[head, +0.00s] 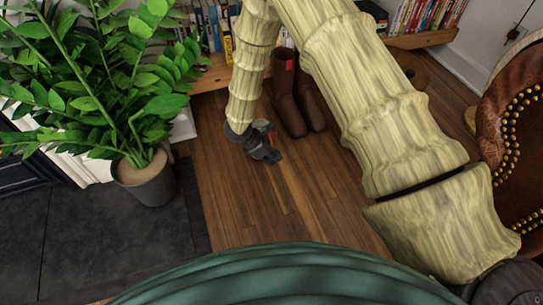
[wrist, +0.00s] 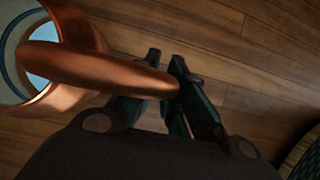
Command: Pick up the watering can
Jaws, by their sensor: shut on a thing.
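The copper watering can (wrist: 95,66) is close up at the upper left of the wrist view, with a pale blue opening and a thick curved copper bar, likely its handle. My gripper (wrist: 166,70) is shut on the end of this bar, which sits between the dark fingers. In the head view my gripper (head: 268,148) is low over the wooden floor, in front of the boots. The can is almost wholly hidden there behind the gripper and arm. I cannot tell whether the can touches the floor.
A grey pot (head: 150,180) with a leafy plant (head: 90,80) stands at left on dark tiles (head: 70,235). Brown boots (head: 288,105) stand behind my gripper, before a low bookshelf (head: 218,74). A studded leather chair (head: 520,170) is at right. Floor (head: 250,205) nearer me is clear.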

